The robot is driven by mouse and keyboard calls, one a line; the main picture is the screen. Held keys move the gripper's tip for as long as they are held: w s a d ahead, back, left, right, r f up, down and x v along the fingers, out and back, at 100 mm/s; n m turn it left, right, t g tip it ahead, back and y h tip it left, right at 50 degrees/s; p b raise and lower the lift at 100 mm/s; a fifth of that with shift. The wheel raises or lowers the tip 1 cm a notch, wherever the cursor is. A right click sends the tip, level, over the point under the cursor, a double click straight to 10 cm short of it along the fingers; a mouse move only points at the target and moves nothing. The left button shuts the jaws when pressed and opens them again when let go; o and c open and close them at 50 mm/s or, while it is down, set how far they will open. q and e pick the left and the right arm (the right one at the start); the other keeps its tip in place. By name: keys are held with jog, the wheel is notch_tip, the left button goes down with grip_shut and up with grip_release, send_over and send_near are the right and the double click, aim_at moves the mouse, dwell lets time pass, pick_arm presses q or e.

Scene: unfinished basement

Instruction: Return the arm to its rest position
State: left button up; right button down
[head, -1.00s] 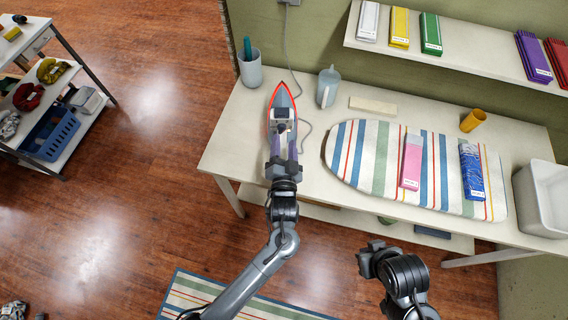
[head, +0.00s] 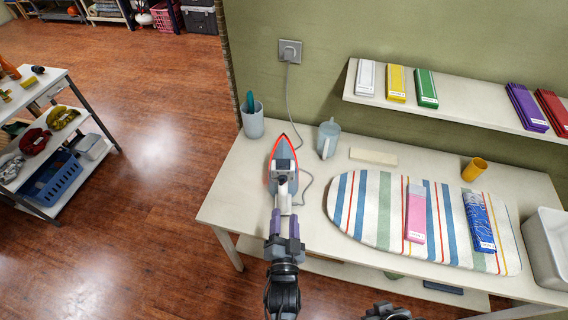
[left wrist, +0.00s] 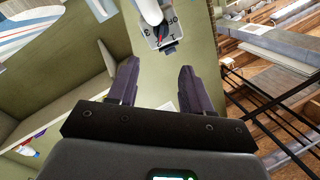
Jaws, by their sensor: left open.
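An iron (head: 284,160) with a red-edged soleplate stands on the left part of the table, its pointed end toward the wall. Its cord runs to the wall socket (head: 290,51). My left gripper (head: 285,218) is open and empty, just in front of the iron. In the left wrist view the iron's rear end, with a small switch panel (left wrist: 160,34), lies beyond the two spread purple fingers (left wrist: 158,82), apart from them. Only the top of my right arm's end (head: 386,312) shows at the bottom edge, and its fingers cannot be made out.
On the table (head: 228,190) are a striped ironing board (head: 345,215) with pink (head: 416,212) and blue (head: 478,222) packs, a grey jug (head: 328,138), a cup (head: 252,120) and a white basin (head: 548,245). A shelf (head: 450,106) hangs above.

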pick_arm(q)
jog(key=s+a+f+n+g, duration=0.1)
jog(key=s+a+f+g, duration=0.15)
jog(key=a, duration=0.35)
jog(key=s+a+f+n+g+y+p, duration=0.1)
jog(key=s+a+f, duration=0.2)
jog(key=s+a, duration=0.15)
jog(key=s+a+f+n+g, duration=0.1)
jog(key=s+a+f+g, duration=0.1)
jog(key=a, duration=0.4)
jog(key=s+a+r+n+g, duration=0.1)
jog(key=s+a+g, duration=0.2)
jog(key=s, duration=0.4)
jog(key=s+a+r+n+g, duration=0.1)
jog(key=s+a+r+g, duration=0.1)
jog(key=s+g, duration=0.4)
jog(key=shift+s+a+h, duration=0.3)
jog(key=shift+s+a, duration=0.1)
jog(key=shift+a, duration=0.25)
